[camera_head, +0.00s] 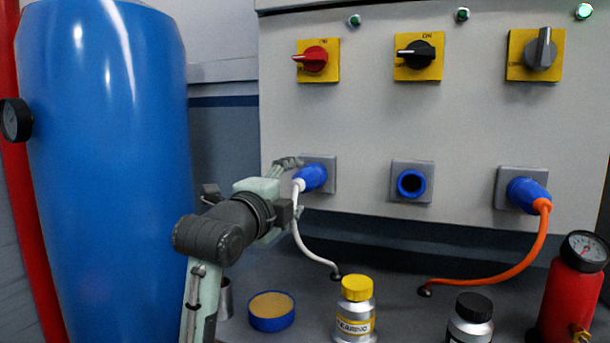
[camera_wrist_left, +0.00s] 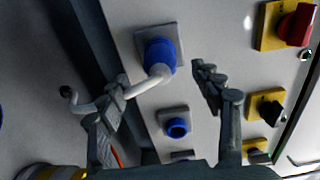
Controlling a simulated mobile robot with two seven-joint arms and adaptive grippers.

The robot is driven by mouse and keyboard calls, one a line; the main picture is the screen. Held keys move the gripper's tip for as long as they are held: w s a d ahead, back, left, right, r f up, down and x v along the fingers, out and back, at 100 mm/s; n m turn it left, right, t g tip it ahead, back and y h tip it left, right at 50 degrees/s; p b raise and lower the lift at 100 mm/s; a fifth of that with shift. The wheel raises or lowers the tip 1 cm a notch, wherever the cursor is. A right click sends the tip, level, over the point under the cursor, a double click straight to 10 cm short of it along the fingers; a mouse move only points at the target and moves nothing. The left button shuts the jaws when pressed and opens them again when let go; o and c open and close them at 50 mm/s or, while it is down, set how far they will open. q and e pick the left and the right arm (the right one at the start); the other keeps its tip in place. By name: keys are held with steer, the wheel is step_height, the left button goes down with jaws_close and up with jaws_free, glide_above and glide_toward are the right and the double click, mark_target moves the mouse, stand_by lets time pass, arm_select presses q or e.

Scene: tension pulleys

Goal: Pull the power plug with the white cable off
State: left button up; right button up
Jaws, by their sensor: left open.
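The blue power plug (camera_head: 314,177) with the white cable (camera_head: 312,252) sits in the left socket of the grey panel. The plug (camera_wrist_left: 160,55) also shows in the left wrist view, with the white cable curving from its end toward the left finger. My left gripper (camera_head: 291,180) is close to the plug's cable end, coming from the left. In the left wrist view my left gripper (camera_wrist_left: 160,80) is open, with the plug between and just beyond the fingertips; I cannot tell whether they touch it. My right gripper is not in view.
An empty blue socket (camera_head: 411,184) is in the middle, and a blue plug with an orange cable (camera_head: 527,194) at the right. Rotary switches sit above. A yellow-capped bottle (camera_head: 356,310), a blue tin (camera_head: 271,311) and a red cylinder (camera_head: 573,295) stand below. A blue tank (camera_head: 105,150) is left.

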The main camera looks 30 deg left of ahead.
mark_target(306, 181)
arm_select(q)
steer(key=shift+x, duration=3.35)
steer(key=shift+c, duration=0.4)
jaws_close()
steer(key=shift+v, duration=3.05)
